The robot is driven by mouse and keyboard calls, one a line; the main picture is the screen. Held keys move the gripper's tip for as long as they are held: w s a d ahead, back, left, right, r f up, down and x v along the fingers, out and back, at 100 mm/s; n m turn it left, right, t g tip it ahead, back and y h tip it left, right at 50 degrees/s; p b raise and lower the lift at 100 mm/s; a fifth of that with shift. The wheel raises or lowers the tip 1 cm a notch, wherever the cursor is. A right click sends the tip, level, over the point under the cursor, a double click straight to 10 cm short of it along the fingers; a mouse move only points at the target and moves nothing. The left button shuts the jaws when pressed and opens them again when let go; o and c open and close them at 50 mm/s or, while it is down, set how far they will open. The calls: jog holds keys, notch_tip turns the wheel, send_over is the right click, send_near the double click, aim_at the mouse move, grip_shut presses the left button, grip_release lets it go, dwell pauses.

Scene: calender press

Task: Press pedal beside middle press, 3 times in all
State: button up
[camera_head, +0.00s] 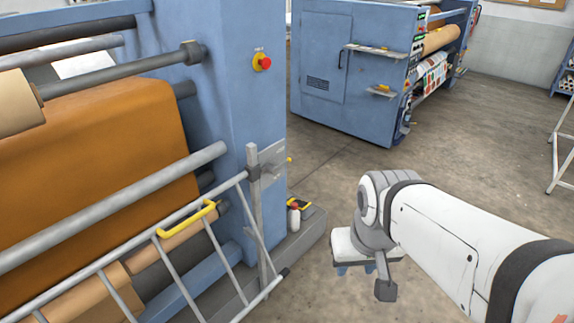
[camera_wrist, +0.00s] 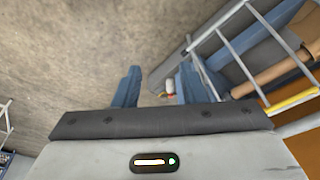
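A large blue press (camera_head: 235,90) with an orange-brown roll fills the left of the head view. Near the foot of its end, on a grey plinth, sits a small yellow-edged dark item (camera_head: 302,204) that may be the pedal; a white object (camera_head: 293,217) stands against it and partly hides it. In the wrist view the white object (camera_wrist: 170,85) shows between my fingers, with a bit of red and yellow below it. My gripper (camera_head: 355,270) is to the right of the plinth, pointing down and touching nothing visible. Its blue fingers (camera_wrist: 158,75) are apart and empty.
A red stop button (camera_head: 264,63) is on the near press column. A grey rail gate with a yellow handle (camera_head: 188,219) stands in front of the rolls. Another blue press (camera_head: 345,60) stands behind. The concrete floor between is clear; a white frame (camera_head: 556,150) is at right.

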grip_shut()
dwell(1.3)
